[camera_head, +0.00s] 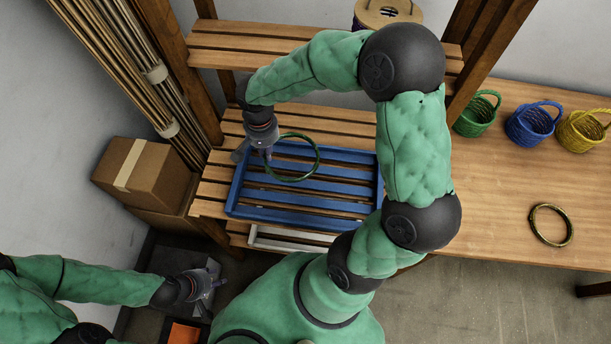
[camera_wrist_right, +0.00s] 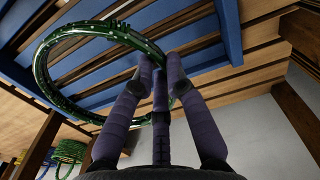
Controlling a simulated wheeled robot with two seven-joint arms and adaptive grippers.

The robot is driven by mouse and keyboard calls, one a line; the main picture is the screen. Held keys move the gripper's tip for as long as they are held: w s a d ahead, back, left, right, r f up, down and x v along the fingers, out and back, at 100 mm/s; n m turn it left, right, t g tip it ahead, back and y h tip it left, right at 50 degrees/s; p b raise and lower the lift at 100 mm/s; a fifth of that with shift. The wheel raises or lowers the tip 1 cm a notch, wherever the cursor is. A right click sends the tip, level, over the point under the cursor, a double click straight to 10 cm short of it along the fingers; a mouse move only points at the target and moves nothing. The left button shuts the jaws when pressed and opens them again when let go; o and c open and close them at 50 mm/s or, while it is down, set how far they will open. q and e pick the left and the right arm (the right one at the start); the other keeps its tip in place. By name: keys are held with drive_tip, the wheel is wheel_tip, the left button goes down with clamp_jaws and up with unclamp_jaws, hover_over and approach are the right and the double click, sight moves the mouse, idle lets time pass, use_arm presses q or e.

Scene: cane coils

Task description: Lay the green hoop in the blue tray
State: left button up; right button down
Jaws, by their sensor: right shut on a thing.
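The green hoop (camera_head: 319,160) is in my right gripper (camera_head: 266,153) over the left part of the blue slatted tray (camera_head: 378,186). The fingers close on the hoop's left side in the head view. In the right wrist view the hoop (camera_wrist_right: 42,75) extends left from the fingers (camera_wrist_right: 160,75), with the tray's blue slats (camera_wrist_right: 228,30) behind it. I cannot tell whether the hoop touches the tray. My left gripper (camera_head: 212,284) is low at the left, away from the tray and hoop; its finger opening is unclear.
The tray sits on a wooden slatted shelf (camera_head: 215,188), with a pale crate (camera_head: 290,240) below. A brown-gold ring (camera_head: 551,225) lies on the right-hand bench, with green (camera_head: 476,117), blue (camera_head: 532,124) and yellow (camera_head: 581,132) baskets behind. Cardboard boxes (camera_head: 145,172) stand at left.

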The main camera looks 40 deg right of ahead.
drive_tip(key=s+d+r+m+p, duration=0.1)
drive_tip(key=s+d+m, duration=0.1)
drive_tip(key=s+m, duration=0.3)
drive_tip(key=s+d+m+p, duration=0.1)
drive_tip(key=s+d+m, duration=0.15)
drive_tip(key=m, duration=0.35)
drive_tip(key=w+a+f+b, duration=0.1)
drive_tip(key=w+f, duration=0.2)
drive_tip(key=w, duration=0.1)
drive_tip(key=w+a+f+b, duration=0.1)
drive_tip(key=w+f, duration=0.2)
drive_tip(key=w, duration=0.1)
drive_tip(key=w+a+f+b, duration=0.1)
drive_tip(key=w+f, duration=0.1)
drive_tip(key=w, duration=0.2)
drive_tip(key=shift+w+a+f, duration=0.2)
drive_tip(key=shift+w+f, duration=0.05)
drive_tip(key=shift+f, duration=0.15)
drive_tip(key=shift+w+a+f+b, duration=0.1)
drive_tip(key=shift+w+f+b, duration=0.15)
drive_tip(key=shift+f+b, duration=0.1)
wheel_tip(320, 180, down, 3)
drive_tip(key=shift+f+b, duration=0.1)
drive_tip(key=shift+b, duration=0.55)
